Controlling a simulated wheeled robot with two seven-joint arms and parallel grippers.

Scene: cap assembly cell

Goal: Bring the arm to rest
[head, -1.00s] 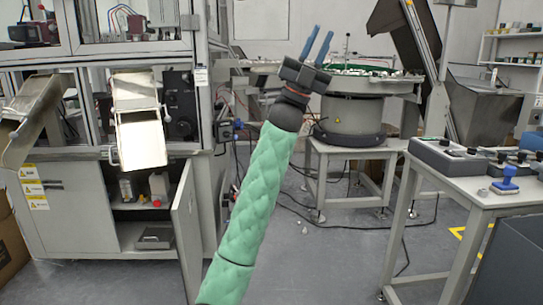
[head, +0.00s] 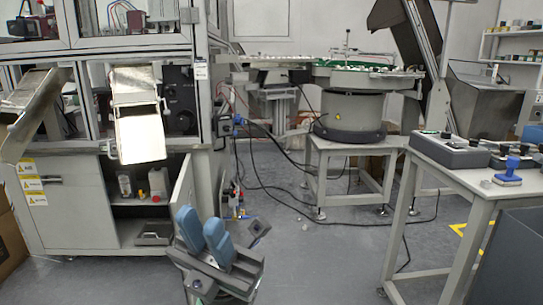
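My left gripper (head: 199,222) is low in the head view, left of the middle, in front of the open cabinet door. The green-sleeved forearm is out of view. My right gripper is not in view.
A grey machine cabinet (head: 70,215) with an open door (head: 184,205) stands at left. A bowl feeder (head: 348,115) on a stand is at the back. A table (head: 455,178) with a control box (head: 448,150) and a blue-handled stamp (head: 509,168) is at right. The floor between is mostly clear.

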